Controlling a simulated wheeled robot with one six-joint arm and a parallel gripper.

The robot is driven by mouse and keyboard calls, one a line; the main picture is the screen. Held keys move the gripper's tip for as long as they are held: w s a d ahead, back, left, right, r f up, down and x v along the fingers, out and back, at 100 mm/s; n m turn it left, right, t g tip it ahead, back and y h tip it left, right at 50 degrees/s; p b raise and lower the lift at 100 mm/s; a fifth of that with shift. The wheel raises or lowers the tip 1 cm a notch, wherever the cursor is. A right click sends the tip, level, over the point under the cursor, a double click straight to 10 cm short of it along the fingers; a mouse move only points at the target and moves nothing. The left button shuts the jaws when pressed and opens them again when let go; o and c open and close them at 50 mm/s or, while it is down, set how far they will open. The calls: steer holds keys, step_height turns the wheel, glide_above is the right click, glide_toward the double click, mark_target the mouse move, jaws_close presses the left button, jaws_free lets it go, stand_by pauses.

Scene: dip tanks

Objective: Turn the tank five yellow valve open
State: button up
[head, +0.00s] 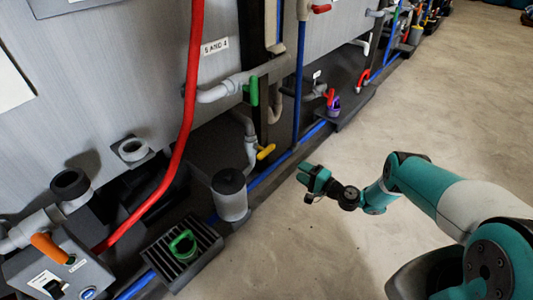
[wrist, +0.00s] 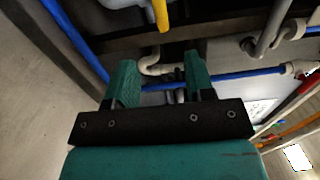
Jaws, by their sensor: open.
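A yellow valve handle (head: 265,152) sits low on a grey pipe in front of the tank wall in the head view. A yellow handle also shows at the top edge of the wrist view (wrist: 160,14), partly cut off. My gripper (head: 306,178) is to the right of the yellow valve and apart from it, over the floor side of the blue pipe. In the wrist view my gripper (wrist: 161,80) is open, with nothing between its fingers, and the yellow handle lies beyond the fingertips.
A green valve (head: 250,92) sits above the yellow one. A red hose (head: 175,130) hangs at the left. A grey cylinder (head: 230,195) stands left of my gripper. Blue pipes (head: 298,95) run up and along the floor. The concrete floor (head: 440,100) at right is clear.

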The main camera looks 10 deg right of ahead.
mark_target(268, 153)
steer(key=b+x, duration=1.6)
steer(key=b, duration=0.1)
steer(key=shift+f, duration=0.2)
steer(key=shift+w+a+r+b, duration=0.15)
steer(key=shift+w+a+b, duration=0.15)
steer(key=shift+w+b, duration=0.1)
steer(key=shift+c, duration=0.2)
jaws_close()
